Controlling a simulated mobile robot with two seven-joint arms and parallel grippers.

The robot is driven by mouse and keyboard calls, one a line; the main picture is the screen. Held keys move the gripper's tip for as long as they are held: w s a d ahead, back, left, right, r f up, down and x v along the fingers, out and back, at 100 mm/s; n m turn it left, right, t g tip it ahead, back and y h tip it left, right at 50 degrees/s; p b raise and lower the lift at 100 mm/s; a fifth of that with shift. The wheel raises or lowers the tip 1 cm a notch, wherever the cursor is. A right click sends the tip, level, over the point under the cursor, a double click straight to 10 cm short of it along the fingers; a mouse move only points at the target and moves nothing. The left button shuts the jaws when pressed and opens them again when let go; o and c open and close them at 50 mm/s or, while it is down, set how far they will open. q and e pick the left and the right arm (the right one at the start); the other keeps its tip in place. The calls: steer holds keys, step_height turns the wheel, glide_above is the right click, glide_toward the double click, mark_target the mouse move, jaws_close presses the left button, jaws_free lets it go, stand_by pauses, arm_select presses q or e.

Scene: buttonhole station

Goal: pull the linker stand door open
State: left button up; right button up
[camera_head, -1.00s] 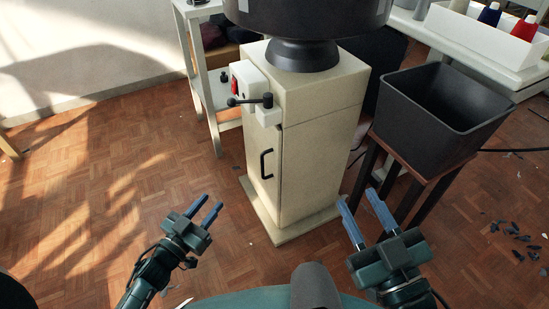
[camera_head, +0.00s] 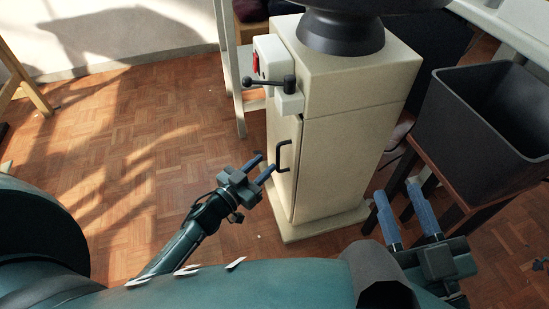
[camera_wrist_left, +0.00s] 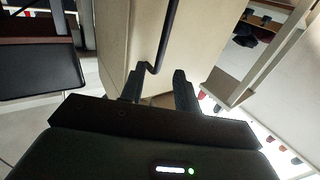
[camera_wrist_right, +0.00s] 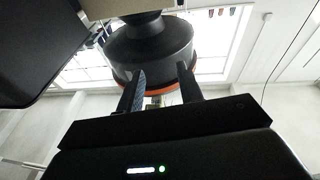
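The linker stand (camera_head: 335,165) is a cream cabinet on a plinth, with its narrow door (camera_head: 283,185) on the left-hand face. The door appears shut. Its black bar handle (camera_head: 283,156) also shows in the left wrist view (camera_wrist_left: 167,40). My left gripper (camera_head: 264,168) is open, its fingertips close to the handle's lower part. In the left wrist view the handle's lower end lies just beyond the fingertips, nearer the left finger; I cannot tell whether they touch. My right gripper (camera_head: 401,198) is open and empty, in front of the stand's right side.
A black lever with knobs (camera_head: 268,80) juts out above the door. A dark machine base (camera_head: 340,35) sits on the stand. A black bin (camera_head: 490,110) on a brown stool stands at the right. The parquet floor (camera_head: 140,150) at the left is clear.

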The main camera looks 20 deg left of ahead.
mark_target(277, 153)
arm_select(q)
steer(key=b+x, duration=0.1)
steer(key=x, duration=0.3)
steer(key=shift+w+d+f, duration=0.1)
steer(key=shift+w, duration=0.05)
steer(key=shift+w+d, duration=0.2)
steer(key=shift+w, duration=0.3)
arm_select(e)
steer(key=shift+w+d+r+n+t+y, duration=0.1)
steer(key=shift+w+r+n+t+y, duration=0.15)
steer(key=shift+r, duration=0.25)
steer(key=shift+w+r+n+t+y, duration=0.15)
steer(key=shift+r+n+t+y, duration=0.1)
steer(key=shift+r, duration=0.25)
arm_select(q)
steer(key=shift+c, duration=0.5)
jaws_close()
arm_select(e)
steer(key=shift+f, duration=0.1)
